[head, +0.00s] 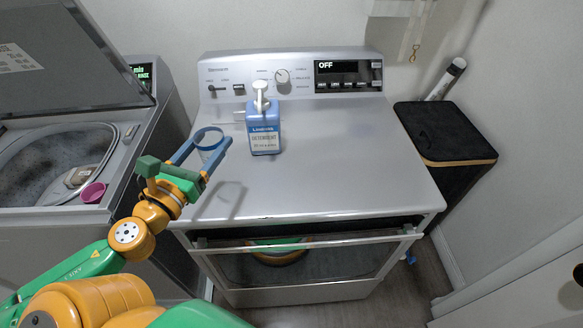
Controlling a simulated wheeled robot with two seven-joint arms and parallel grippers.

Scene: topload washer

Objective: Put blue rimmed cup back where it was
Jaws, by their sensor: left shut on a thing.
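The blue rimmed cup (209,136) is clear with a blue rim, at the left side of the dryer top (320,165). My left gripper (210,146) reaches in from the lower left and is shut on the cup, with one blue finger on each side. The cup looks upright. I cannot tell whether its base touches the dryer top. My right gripper is not in view.
A blue detergent bottle (265,132) with a white pump stands right of the cup. The washer (120,180) at left has its lid (60,60) raised, with a pink cup (93,192) on its rim. The dryer top's front and right are clear. A black bin (443,130) stands at right.

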